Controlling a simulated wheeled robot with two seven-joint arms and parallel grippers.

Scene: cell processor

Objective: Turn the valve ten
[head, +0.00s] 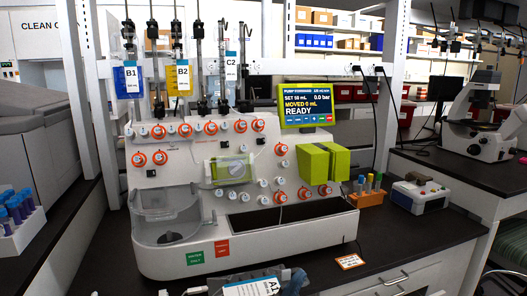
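The white cell processor (245,240) stands on the dark counter. Its front carries many small valve knobs, some plain white and some ringed in orange. One orange-ringed knob (139,159) is at the upper left, another (281,149) is right of the middle, and one more (304,193) is at the lower right. The valve numbers are too small to read, so I cannot tell which is valve ten. The display (306,106) reads "SET 50 mL", "MOVED 0 mL" and "READY". I cannot make out either gripper in this view.
Bags labelled B1 (129,81), B2 (181,79) and C2 (230,78) hang above. An A1 label (252,287) shows on a grey item at the bottom edge.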

